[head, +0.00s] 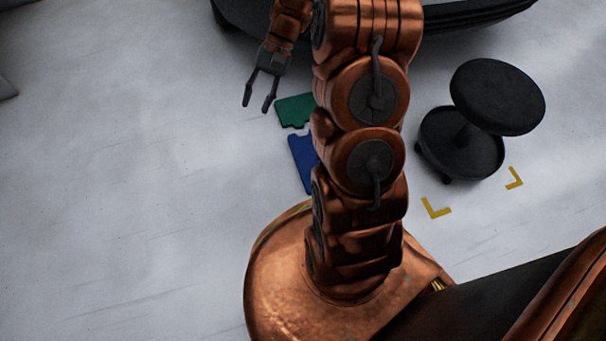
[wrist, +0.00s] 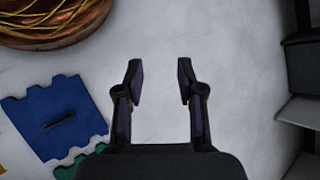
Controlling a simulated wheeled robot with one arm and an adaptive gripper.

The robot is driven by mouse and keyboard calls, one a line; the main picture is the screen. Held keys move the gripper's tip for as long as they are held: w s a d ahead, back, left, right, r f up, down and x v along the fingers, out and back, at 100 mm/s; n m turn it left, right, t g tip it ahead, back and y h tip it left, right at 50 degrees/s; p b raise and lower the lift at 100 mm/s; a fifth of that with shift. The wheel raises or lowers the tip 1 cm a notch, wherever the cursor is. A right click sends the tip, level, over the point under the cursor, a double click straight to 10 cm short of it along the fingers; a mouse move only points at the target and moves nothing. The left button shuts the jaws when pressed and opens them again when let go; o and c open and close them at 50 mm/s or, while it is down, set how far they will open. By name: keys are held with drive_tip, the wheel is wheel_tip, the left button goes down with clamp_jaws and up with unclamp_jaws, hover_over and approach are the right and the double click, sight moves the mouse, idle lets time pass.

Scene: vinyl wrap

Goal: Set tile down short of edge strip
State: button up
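A blue tile (head: 303,162) with toothed edges lies on the floor, partly hidden by my arm in the head view. The wrist view shows more of this blue tile (wrist: 38,98), with a short black bar or handle (wrist: 59,121) on it. A green piece (head: 293,109) with a notched edge lies beside it on the far side. The green piece (wrist: 66,172) is mostly hidden by my gripper's body in the wrist view. I cannot tell which piece is the edge strip. My gripper (head: 257,108) is open and empty, left of the green piece; its parted fingers (wrist: 160,62) show bare floor between them.
A black stool (head: 497,97) stands at the right. Yellow corner marks (head: 435,209) are on the floor near it. A dark object (head: 462,12) is at the top edge. The pale floor on the left is clear. Dark step-like shapes (wrist: 303,108) line the wrist view's right side.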

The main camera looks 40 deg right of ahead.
drive_tip(key=s+a+r+n+g+h, duration=0.1)
drive_tip(key=s+a+r+n+h, duration=0.1)
drive_tip(key=s+a+r, duration=0.3)
drive_tip(key=s+a+r+n+g+h, duration=0.1)
drive_tip(key=s+a+r+n+h, duration=0.15)
drive_tip(key=s, duration=0.55)
drive_tip(key=s+n+t+h, duration=0.1)
drive_tip(key=s+n+h, duration=0.1)
drive_tip(key=s, duration=1.2)
drive_tip(key=shift+d+r+h, duration=0.25)
drive_tip(key=shift+r+h, duration=0.2)
drive_tip(key=shift+h, duration=0.4)
drive_tip(key=shift+w+r, duration=0.1)
wheel_tip(320, 180, up, 40)
drive_tip(key=t+p, duration=0.1)
drive_tip(key=p, duration=3.7)
drive_tip(key=shift+w+t, duration=0.3)
drive_tip(key=shift+t, duration=0.1)
drive_tip(key=shift+d, duration=0.1)
